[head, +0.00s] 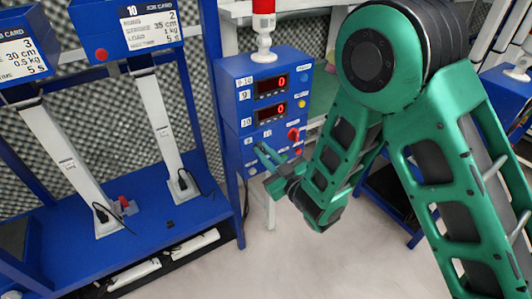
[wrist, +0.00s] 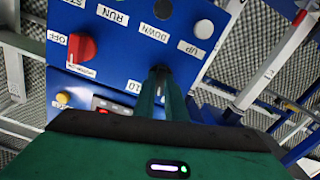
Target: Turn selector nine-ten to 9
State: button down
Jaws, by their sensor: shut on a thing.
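The nine-ten control box (head: 233,70) is blue and stands at the centre of the head view, with two red displays both reading 0. On its lower front are small selector labels, beside my gripper (head: 262,152). My gripper reaches the panel from the right and is shut on the selector handle there. In the wrist view my gripper's dark fingers (wrist: 160,78) are close together against the blue panel (wrist: 125,58). They hide the selector knob, so its pointing direction cannot be seen. A label reading 10 (wrist: 134,87), partly covered, shows just left of the fingers.
A red OFF/RUN knob (wrist: 82,48) sits near the fingers; it also shows in the head view (head: 293,134). A white UP button (wrist: 204,28) and a yellow button (wrist: 63,98) are on the panel. Blue test stands (head: 190,215) fill the left. Floor (head: 300,260) in front is clear.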

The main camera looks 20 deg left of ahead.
jog(key=shift+w+d+f+n, duration=0.1)
jog(key=shift+w+d+n, duration=0.1)
jog(key=shift+n, duration=0.55)
jog(key=shift+w+d+f+n, duration=0.1)
jog(key=shift+w+d+n, duration=0.1)
jog(key=shift+n, duration=0.55)
jog(key=shift+r, duration=0.1)
jog(key=c, duration=1.8)
grip_release()
jog(key=shift+s+a, duration=0.15)
jog(key=shift+a, duration=0.05)
